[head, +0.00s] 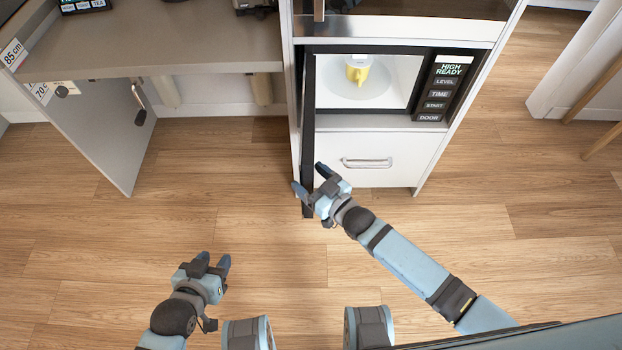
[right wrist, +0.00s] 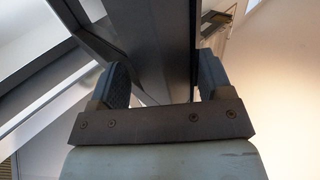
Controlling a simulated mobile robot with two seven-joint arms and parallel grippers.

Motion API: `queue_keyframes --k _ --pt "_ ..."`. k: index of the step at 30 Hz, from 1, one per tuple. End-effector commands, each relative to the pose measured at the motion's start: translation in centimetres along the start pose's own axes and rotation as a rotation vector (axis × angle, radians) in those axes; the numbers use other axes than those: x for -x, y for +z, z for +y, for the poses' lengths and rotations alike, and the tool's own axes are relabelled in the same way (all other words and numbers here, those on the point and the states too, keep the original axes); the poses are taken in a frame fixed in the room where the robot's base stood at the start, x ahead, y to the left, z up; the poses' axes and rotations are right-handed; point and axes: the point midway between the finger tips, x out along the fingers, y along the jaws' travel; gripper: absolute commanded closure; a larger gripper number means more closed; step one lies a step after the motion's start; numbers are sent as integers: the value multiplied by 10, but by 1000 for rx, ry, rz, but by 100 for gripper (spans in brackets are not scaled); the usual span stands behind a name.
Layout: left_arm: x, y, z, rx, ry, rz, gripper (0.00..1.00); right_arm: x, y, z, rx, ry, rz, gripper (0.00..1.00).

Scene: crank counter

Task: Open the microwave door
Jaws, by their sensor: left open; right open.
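The microwave (head: 442,90) is built into the white cabinet. Its dark door (head: 308,110) stands wide open, swung out toward me and seen nearly edge-on at the left of the opening. A yellow mug (head: 357,68) sits inside on the round plate. My right gripper (head: 311,180) is open at the door's near end, with its fingers on either side of the door. In the right wrist view the dark door (right wrist: 165,45) runs between the open fingers (right wrist: 163,82); I cannot tell whether they touch it. My left gripper (head: 212,263) is open and empty, low over the floor at left.
A white drawer (head: 367,172) with a bar handle lies below the microwave. A grey counter (head: 160,50) with open space below and a hand crank (head: 138,95) on its side panel is at left. The wooden floor (head: 480,210) in front is clear.

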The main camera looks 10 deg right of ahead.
Motion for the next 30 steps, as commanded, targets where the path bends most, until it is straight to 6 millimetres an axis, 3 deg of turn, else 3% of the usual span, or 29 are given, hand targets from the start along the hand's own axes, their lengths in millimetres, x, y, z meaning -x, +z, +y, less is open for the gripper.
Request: queue_keyframes --k 9,14,24,30 --pt "0 -1 0 -1 0 2 57 -1 -2 4 4 4 3 38" --pt "1 -2 0 -1 0 2 57 13 0 3 4 3 0 38" --pt "2 -2 0 1 0 -2 57 88 0 1 2 0 -3 38" --pt "1 1 0 2 0 -8 57 123 0 0 2 0 -1 38"
